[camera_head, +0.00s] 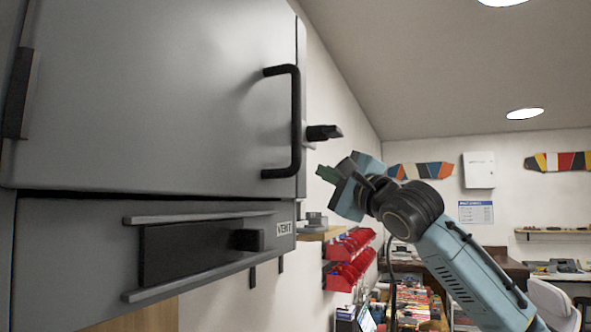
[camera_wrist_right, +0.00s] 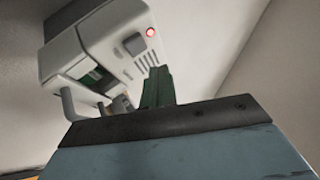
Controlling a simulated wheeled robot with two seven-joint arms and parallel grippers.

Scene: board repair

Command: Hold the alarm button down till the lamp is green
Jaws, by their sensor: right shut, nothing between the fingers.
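In the right wrist view a white wall device (camera_wrist_right: 100,45) hangs on the wall. A small round lamp (camera_wrist_right: 151,32) on its face is lit red. A grey square button (camera_wrist_right: 135,44) sits beside the lamp; I take it for the alarm button. My right gripper (camera_wrist_right: 157,75) is shut and empty, its green fingertips just below the device's face. I cannot tell whether they touch it; the button looks uncovered. In the head view my right gripper (camera_head: 327,174) is right of the grey cabinet. My left gripper is not in view.
The large grey cabinet (camera_head: 150,90) with a black handle (camera_head: 296,120) fills the left of the head view. Below is a vent panel (camera_head: 190,250). A black knob (camera_head: 323,132) protrudes above my right gripper. Red bins (camera_head: 350,258) hang on the wall lower down.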

